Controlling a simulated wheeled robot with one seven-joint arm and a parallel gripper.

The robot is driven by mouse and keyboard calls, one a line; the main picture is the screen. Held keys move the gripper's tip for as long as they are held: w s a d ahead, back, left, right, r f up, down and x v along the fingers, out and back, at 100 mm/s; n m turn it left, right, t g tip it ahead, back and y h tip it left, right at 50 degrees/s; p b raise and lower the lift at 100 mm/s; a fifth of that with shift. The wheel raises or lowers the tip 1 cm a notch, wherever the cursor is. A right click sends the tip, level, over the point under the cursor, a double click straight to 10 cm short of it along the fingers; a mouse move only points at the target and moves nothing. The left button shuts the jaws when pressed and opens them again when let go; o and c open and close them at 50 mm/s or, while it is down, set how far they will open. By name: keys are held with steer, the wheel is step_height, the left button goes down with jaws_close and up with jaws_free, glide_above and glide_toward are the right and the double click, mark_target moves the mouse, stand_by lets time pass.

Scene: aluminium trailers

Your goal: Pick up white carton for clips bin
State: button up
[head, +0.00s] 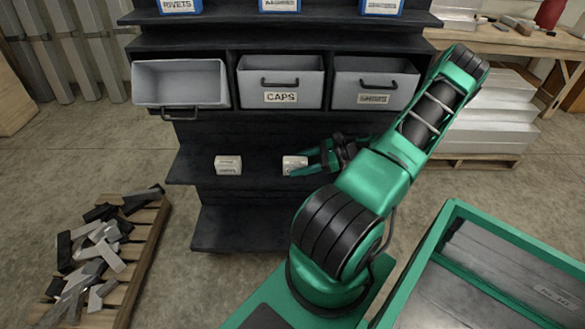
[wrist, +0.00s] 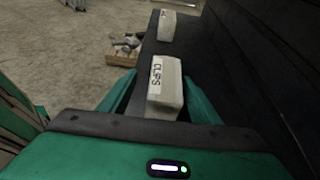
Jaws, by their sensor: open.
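A white carton (head: 290,162) stands on the dark lower shelf of the rack in the head view, at my gripper's fingertips. In the wrist view this carton (wrist: 166,85) reads CLIPS and stands between the two green fingers. My gripper (head: 300,161) is open, with a finger on either side of the carton; I cannot tell whether they touch it. A second white carton (head: 228,165) stands farther left on the same shelf, its label too small to read. Above, a grey bin (head: 180,84) at the left is tilted out and looks empty.
A CAPS bin (head: 280,82) and a bin with a blurred label (head: 374,84) sit beside the tilted bin. A pallet of metal scraps (head: 146,232) lies on the floor at left. The shelf between the cartons is clear.

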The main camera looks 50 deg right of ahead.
mark_target(286, 166)
steer(key=x, duration=0.5)
steer(key=shift+w+d+r, duration=0.15)
steer(key=shift+w+d, duration=0.1)
steer(key=c, duration=1.2)
steer(key=shift+r, duration=0.1)
